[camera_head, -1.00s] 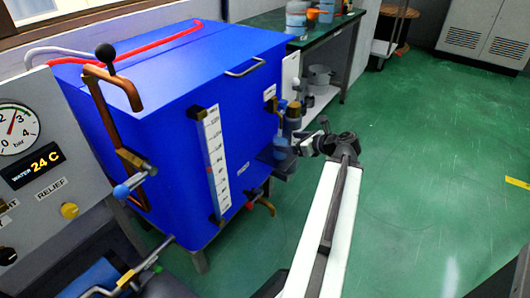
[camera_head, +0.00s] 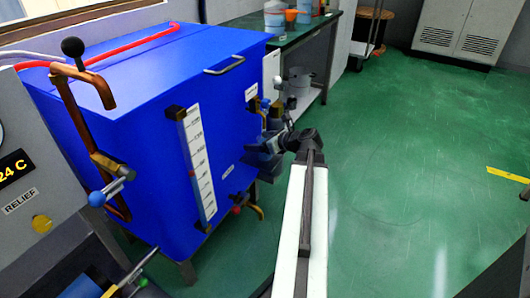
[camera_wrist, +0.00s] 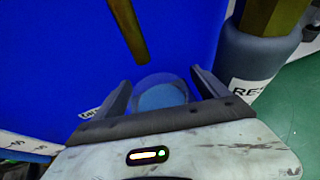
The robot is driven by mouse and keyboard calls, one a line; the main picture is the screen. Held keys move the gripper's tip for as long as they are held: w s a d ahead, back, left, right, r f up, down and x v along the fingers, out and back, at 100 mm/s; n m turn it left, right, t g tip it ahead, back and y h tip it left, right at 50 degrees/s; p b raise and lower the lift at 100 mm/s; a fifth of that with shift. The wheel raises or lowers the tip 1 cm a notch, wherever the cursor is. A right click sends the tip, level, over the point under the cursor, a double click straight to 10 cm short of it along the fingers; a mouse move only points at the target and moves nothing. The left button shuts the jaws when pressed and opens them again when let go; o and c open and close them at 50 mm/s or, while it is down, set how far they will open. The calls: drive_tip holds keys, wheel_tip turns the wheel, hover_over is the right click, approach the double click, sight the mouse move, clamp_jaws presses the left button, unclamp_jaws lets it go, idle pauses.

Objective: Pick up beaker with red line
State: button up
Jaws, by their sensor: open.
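In the wrist view, a clear round vessel that looks like a beaker (camera_wrist: 160,93) with a bluish inside sits between the fingers of my gripper (camera_wrist: 160,82). The jaws are open, one finger on each side of it, and I cannot tell whether either touches it. Its lower part is hidden behind the gripper body, and no red line shows on it. In the head view my gripper (camera_head: 262,153) is beside the right side of the blue tank (camera_head: 150,100), below brass fittings, and the vessel cannot be made out there.
A brass spout (camera_wrist: 128,30) hangs above the vessel. A grey labelled cylinder (camera_wrist: 255,55) stands close to the right finger. A green-topped bench (camera_head: 300,32) behind carries several containers, including a clear beaker (camera_head: 275,19).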

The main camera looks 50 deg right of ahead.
clamp_jaws()
drive_tip(key=shift+r, duration=0.1)
